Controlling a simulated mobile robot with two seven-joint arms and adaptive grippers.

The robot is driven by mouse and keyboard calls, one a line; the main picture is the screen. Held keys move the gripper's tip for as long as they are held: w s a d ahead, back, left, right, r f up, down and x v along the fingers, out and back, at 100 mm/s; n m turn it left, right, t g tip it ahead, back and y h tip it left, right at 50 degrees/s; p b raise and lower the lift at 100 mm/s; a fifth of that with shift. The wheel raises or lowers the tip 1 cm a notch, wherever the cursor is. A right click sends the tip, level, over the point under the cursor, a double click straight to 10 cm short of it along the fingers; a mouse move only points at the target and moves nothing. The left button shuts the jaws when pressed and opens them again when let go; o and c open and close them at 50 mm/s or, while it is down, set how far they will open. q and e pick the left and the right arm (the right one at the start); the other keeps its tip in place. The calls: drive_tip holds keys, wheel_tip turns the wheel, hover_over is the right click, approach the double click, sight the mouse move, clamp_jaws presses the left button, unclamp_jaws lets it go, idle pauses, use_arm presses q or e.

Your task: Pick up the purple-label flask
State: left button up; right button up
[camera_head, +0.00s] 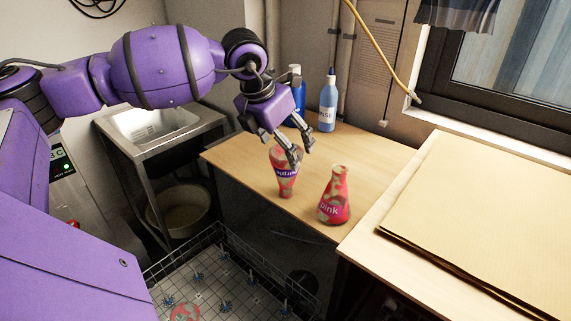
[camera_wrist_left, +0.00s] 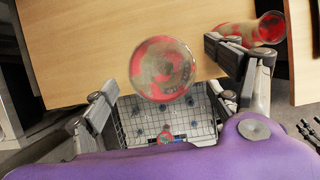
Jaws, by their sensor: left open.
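The purple-label flask (camera_head: 286,181) stands on the wooden table, a red and beige flask with a purple label band. My left gripper (camera_head: 286,152) is open at its upper part, with fingers in front of and beside it; contact cannot be told. In the left wrist view the round top of this flask (camera_wrist_left: 162,69) lies ahead of and between the spread fingers of the left gripper (camera_wrist_left: 170,80). The pink-label flask (camera_head: 335,197) stands to its right; it also shows in the left wrist view (camera_wrist_left: 262,29), beyond the right-hand finger. My right gripper is not in view.
Blue bottles (camera_head: 328,104) stand at the back of the table (camera_head: 375,154). A wire rack (camera_head: 235,288) with pegs lies below the front edge, with a red-patterned round thing in it. A sink (camera_head: 150,122) is at left, and cardboard sheets (camera_head: 490,205) lie at right.

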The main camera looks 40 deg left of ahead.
use_arm(q)
drive_tip(key=x, duration=0.2)
drive_tip(key=shift+w+f, duration=0.25)
drive_tip(key=shift+w, duration=0.05)
drive_tip(key=shift+f, duration=0.15)
drive_tip(key=shift+s, duration=0.1)
drive_tip(key=c, duration=1.4)
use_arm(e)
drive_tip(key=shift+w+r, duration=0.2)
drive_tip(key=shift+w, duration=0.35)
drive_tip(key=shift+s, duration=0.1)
